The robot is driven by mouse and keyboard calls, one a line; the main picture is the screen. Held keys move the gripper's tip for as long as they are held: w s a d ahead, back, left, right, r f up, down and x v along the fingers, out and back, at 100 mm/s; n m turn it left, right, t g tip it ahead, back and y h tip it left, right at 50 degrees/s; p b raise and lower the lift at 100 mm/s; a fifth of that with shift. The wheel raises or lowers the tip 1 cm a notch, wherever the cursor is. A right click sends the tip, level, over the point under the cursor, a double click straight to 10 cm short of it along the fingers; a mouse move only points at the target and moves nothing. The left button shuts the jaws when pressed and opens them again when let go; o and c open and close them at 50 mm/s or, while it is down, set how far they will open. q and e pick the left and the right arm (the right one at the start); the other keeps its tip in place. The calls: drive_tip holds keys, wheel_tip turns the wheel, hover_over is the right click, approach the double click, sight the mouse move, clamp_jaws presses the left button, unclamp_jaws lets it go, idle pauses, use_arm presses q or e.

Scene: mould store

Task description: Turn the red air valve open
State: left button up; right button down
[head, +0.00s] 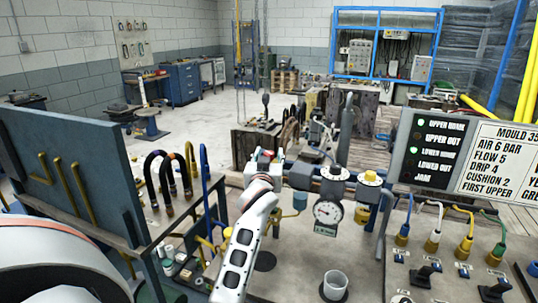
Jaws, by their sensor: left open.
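My left arm reaches up from the bottom middle to the pipework on the bench. Its gripper (265,157) is at the left end of the pipe run, small and partly hidden by my own wrist. It is open. A small red part (267,153), which looks like the red air valve's handle, shows at the fingertips, apparently between them. I cannot tell whether the fingers touch it or how far the valve is turned. A round gauge (328,211) hangs from the pipe to the right of the gripper. My right gripper is not in view.
Coloured hoses and plugs (433,240) and black levers (423,275) are at right, below a sign board (470,152). A blue upright plate (65,165) and bent hoses (165,175) stand at left.

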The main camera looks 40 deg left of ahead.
use_arm(q)
drive_tip(key=v, duration=0.7)
drive_tip(key=shift+s, duration=0.1)
